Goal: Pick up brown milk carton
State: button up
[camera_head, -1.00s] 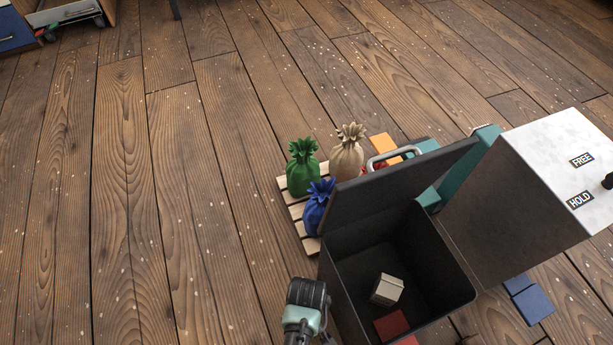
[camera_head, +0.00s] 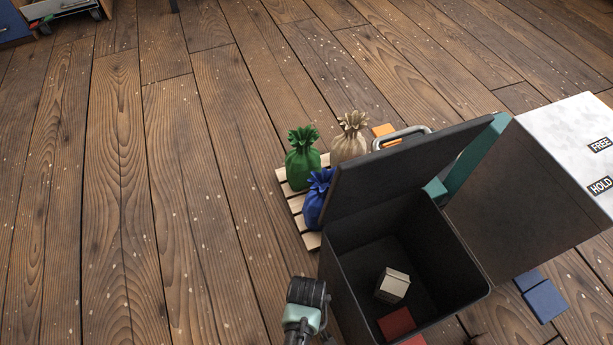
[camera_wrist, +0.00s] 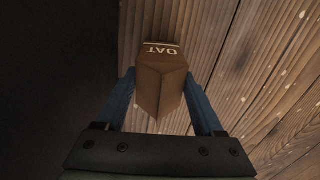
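The brown carton (camera_wrist: 160,85), with a folded top and the letters OAT, shows in the wrist view. It sits between the two blue fingers of my gripper (camera_wrist: 160,73), whose tips press against its two sides. My gripper appears shut on it. The carton's lower part is hidden below its top. In the head view the brown carton is not visible; only part of my arm shows at the bottom edge.
A dark open bin (camera_head: 342,270) with a raised lid (camera_head: 400,175) stands right of my arm, holding a pale carton (camera_head: 392,285) and a red square (camera_head: 396,324). Green (camera_head: 302,160), blue (camera_head: 317,198) and beige (camera_head: 349,140) sacks stand on a pallet (camera_head: 308,238). Floor at left is clear.

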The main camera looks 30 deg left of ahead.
jog(key=c, duration=0.7)
